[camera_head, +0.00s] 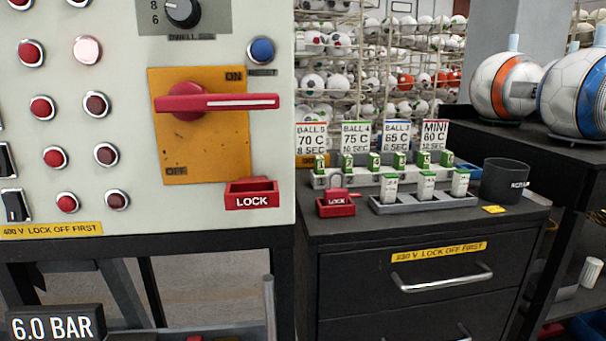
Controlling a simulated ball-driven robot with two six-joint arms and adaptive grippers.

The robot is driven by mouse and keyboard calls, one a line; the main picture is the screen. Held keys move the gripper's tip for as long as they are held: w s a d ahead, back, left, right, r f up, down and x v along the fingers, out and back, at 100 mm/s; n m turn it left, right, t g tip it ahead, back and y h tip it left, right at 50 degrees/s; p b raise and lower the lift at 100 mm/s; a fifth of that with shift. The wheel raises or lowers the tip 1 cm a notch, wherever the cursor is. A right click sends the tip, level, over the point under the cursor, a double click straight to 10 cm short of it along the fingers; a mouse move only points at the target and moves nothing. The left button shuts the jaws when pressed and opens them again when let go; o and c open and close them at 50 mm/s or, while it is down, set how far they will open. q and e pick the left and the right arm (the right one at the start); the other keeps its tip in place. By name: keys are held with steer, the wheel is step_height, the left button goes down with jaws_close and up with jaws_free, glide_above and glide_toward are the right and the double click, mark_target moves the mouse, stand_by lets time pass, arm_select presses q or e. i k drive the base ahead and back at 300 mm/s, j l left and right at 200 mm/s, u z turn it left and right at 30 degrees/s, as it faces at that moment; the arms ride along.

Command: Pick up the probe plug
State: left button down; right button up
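I cannot tell which of these, if any, is the probe plug. Neither of my grippers is in view.
Setting cards (357,140) stand behind. A control panel (130,130) with a red rotary handle (216,101) fills the left. Balls (503,85) rest on a right-hand table.

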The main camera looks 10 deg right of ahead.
mark_target(374, 158)
steer(key=i+l+u, duration=0.2)
steer(key=l, duration=0.6)
steer(key=l+u, duration=0.15)
steer(key=l, duration=0.6)
